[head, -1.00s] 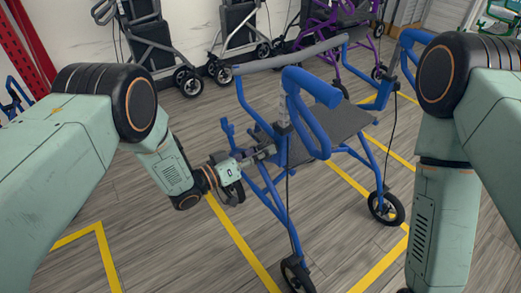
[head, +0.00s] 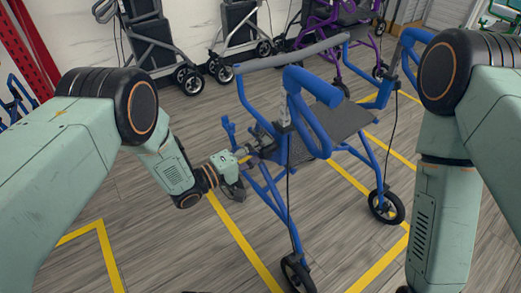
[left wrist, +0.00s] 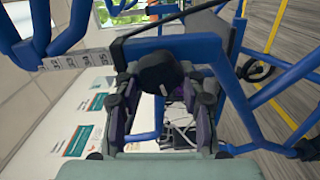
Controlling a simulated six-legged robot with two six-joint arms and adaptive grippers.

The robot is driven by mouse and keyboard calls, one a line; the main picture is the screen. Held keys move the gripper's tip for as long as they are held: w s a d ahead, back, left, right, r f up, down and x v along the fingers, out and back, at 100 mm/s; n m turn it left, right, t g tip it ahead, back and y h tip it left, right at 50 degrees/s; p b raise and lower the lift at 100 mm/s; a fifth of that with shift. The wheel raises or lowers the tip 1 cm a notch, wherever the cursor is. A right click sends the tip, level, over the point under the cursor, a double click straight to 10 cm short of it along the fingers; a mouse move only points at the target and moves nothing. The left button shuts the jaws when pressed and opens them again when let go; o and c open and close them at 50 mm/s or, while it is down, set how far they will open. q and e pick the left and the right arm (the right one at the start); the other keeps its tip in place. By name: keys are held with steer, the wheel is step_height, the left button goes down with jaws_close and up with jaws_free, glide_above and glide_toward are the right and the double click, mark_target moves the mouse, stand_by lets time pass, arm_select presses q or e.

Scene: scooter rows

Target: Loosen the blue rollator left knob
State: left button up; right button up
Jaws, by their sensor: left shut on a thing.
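The blue rollator (head: 305,150) stands in front of me, upright on its wheels, with blue handles and a dark seat. In the left wrist view, its black knob (left wrist: 158,72) sits on the blue tube, between the two fingers. My left gripper (head: 262,143) reaches the near-left side of the frame and is shut on this knob; it also shows in the left wrist view (left wrist: 160,95). In the head view the fingers mostly hide the knob. My right arm hangs at the right, with its gripper out of view.
A grey walker (head: 150,45) and a purple rollator (head: 335,30) stand along the back wall. Yellow lines (head: 240,240) mark the wooden floor. A black cable hangs by the blue frame. The floor at the front left is clear.

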arm_select(q)
steer(key=n, duration=0.6)
steer(key=shift+f+n, duration=0.15)
steer(key=shift+n, duration=0.15)
steer(key=n, duration=0.5)
steer(key=shift+s+d+f, duration=0.1)
steer(key=shift+n, duration=0.4)
steer(key=o, duration=1.2)
steer(key=shift+c, duration=0.2)
steer(key=v, duration=1.2)
